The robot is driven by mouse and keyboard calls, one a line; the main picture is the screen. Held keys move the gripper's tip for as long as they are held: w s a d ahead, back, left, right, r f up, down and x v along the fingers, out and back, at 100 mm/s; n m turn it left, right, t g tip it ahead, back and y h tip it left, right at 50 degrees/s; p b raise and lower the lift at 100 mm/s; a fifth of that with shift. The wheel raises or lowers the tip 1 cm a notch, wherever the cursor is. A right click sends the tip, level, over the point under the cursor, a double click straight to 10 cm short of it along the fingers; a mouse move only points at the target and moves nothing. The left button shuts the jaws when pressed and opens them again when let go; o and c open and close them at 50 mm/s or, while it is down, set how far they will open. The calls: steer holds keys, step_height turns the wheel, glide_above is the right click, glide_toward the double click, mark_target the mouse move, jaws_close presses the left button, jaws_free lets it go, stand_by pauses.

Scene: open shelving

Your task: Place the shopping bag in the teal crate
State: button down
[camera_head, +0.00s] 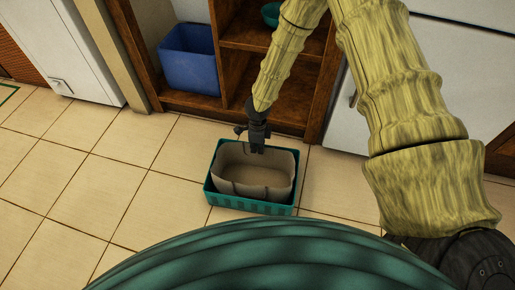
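The teal crate (262,207) sits on the tiled floor in front of the wooden shelving. The shopping bag (250,190), grey-beige with an open top, is inside the crate, and its rim stands at about the height of the crate's walls or a little above. My gripper (257,149) points down at the bag's far rim, and its fingertips overlap that rim in the picture. I cannot tell whether the fingers touch the bag or are shut on it. The bag's underside is hidden by the crate.
The open wooden shelving (262,67) stands just behind the crate. A blue bin (190,62) sits at the left of its lower level, and a teal bowl (270,14) is on an upper shelf. White cabinets flank both sides. The floor left of the crate is clear.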

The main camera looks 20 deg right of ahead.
steer(key=shift+f, duration=0.1)
steer(key=c, duration=1.6)
jaws_free()
steer(key=shift+c, duration=0.2)
step_height(320, 180, up, 12)
steer(key=p, duration=0.6)
steer(key=shift+w, duration=0.1)
